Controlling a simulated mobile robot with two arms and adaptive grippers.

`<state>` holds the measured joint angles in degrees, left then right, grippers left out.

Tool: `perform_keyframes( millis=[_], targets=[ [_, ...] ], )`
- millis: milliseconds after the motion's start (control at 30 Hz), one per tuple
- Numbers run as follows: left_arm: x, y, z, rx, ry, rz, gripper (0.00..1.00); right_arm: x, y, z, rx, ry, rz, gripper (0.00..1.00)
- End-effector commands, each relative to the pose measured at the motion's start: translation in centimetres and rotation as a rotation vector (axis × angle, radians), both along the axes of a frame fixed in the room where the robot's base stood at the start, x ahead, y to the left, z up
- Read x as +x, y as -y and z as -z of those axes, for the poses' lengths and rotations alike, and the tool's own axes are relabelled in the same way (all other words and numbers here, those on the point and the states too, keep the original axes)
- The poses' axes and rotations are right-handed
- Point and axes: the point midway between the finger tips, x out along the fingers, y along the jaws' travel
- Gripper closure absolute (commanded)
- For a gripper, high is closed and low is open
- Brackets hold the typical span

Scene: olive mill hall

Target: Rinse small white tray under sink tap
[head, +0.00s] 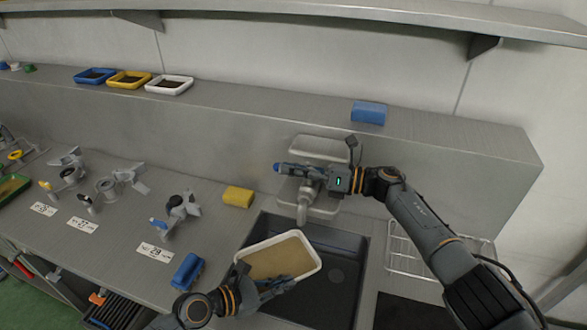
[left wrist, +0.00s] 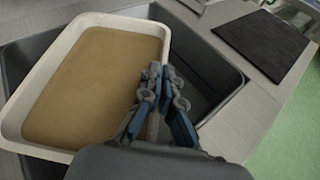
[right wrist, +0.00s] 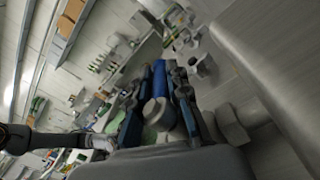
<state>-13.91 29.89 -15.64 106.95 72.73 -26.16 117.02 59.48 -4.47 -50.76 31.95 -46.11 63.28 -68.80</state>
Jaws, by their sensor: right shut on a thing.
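The small white tray (head: 316,252) is tilted over the dark sink basin (head: 345,285), with a flat brown layer covering its inside. It also fills the left of the left wrist view (left wrist: 72,28). My left gripper (head: 268,284) is shut on the tray's rim; its fingers (left wrist: 160,78) are close together there. The grey tap (head: 302,208) stands behind the tray, spout toward the basin. My right gripper (head: 298,171) is at the top of the tap, shut on its blue-ended lever (right wrist: 160,78). I cannot make out any water stream.
A yellow sponge (head: 238,196) lies left of the tap, and a blue block (head: 187,270) beside the basin. A wire rack (head: 405,258) is on the right. The raised ledge holds a blue block (head: 369,112) and several small trays. Grey fixtures stand on the left counter.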

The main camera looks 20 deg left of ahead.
Motion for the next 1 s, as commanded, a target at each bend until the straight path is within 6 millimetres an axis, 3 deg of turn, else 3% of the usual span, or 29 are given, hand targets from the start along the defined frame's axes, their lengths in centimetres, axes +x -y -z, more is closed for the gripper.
perform_keyframes(
  millis=[433, 467, 567, 600, 867, 1000],
  targets=[
    [0.1, 0.0, -0.1, -0.001, 0.002, 0.0, 1.0, -0.3, -0.1, -0.1, 0.002, 0.002, -0.038, 1.0],
    [0.1, 0.0, -0.1, -0.001, 0.002, 0.0, 1.0, -0.3, -0.1, -0.1, 0.002, 0.002, -0.038, 0.81],
    [0.1, 0.0, -0.1, -0.001, 0.002, 0.0, 1.0, -0.3, 0.0, -0.1, 0.002, 0.002, -0.038, 0.61],
    [0.1, 0.0, -0.1, -0.001, 0.002, 0.0, 1.0, -0.3, 0.0, -0.1, 0.002, 0.002, -0.038, 0.58],
    [0.1, 0.0, -0.1, -0.001, 0.002, 0.0, 1.0, -0.3, 0.1, -0.1, 0.001, 0.001, -0.037, 0.58],
    [0.1, 0.0, -0.1, -0.001, 0.002, 0.0, 1.0, -0.1, 1.0, 0.0, 0.001, 0.001, -0.035, 0.58]
  ],
)
